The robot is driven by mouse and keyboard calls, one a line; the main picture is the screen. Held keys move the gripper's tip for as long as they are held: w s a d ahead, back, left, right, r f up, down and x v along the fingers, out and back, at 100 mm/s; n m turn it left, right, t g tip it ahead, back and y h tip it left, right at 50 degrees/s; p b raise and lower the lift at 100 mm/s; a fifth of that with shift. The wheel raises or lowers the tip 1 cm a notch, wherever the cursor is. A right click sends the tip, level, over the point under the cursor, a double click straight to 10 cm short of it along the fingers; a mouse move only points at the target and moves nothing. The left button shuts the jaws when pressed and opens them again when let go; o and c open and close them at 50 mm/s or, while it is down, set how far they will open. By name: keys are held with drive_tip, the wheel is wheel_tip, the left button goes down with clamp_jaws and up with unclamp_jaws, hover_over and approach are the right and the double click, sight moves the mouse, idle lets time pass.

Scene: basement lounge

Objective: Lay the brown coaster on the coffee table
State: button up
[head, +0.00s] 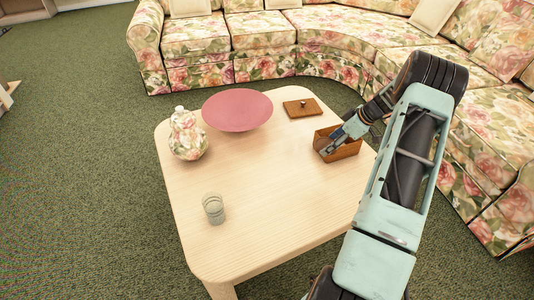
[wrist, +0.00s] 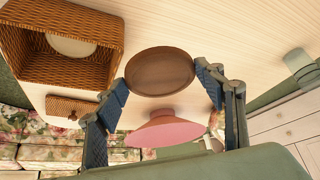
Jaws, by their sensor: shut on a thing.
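The brown coaster (wrist: 160,72) is a round, dark wooden disc in the wrist view, pinched at its edges between the two fingertips of my gripper (wrist: 162,76). In the head view my gripper (head: 326,146) is at the right side of the coffee table, by the wicker basket; the coaster is not clearly seen there. The coffee table (head: 270,180) is pale wood with rounded corners, and its top also shows in the wrist view (wrist: 225,30). I cannot tell the gap between coaster and tabletop.
The open wicker basket (head: 347,150) holds a pale round thing (wrist: 70,44). Its likely lid (head: 302,107) lies behind it. A pink bowl (head: 238,112), floral jar (head: 187,138) and glass (head: 213,208) stand on the table. The table's front middle is clear. A floral sofa (head: 265,35) curves behind.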

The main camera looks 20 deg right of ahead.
drive_tip(key=shift+s+d+f, duration=0.15)
drive_tip(key=shift+s+d, duration=0.05)
drive_tip(key=shift+d, duration=0.25)
drive_tip(key=shift+s+a+f, duration=0.1)
drive_tip(key=shift+s+f, duration=0.05)
drive_tip(key=shift+s, duration=0.1)
drive_tip(key=s+a+f+b, duration=0.2)
drive_tip(key=s+a+f, duration=0.25)
drive_tip(key=s, duration=0.25)
drive_tip(key=b, duration=0.2)
hover_over(314, 198)
drive_tip(key=d, duration=0.2)
wheel_tip(314, 198, down, 3)
drive_tip(key=shift+d+f, duration=0.1)
drive_tip(key=shift+f, duration=0.1)
drive_tip(key=shift+s+a+f, duration=0.35)
drive_tip(key=shift+s+f, duration=0.2)
drive_tip(key=shift+f, duration=0.15)
drive_tip(key=shift+s+a+f+b, duration=0.1)
drive_tip(key=shift+f+b, duration=0.35)
drive_tip(key=shift+f, duration=1.2)
drive_tip(key=shift+f, duration=0.1)
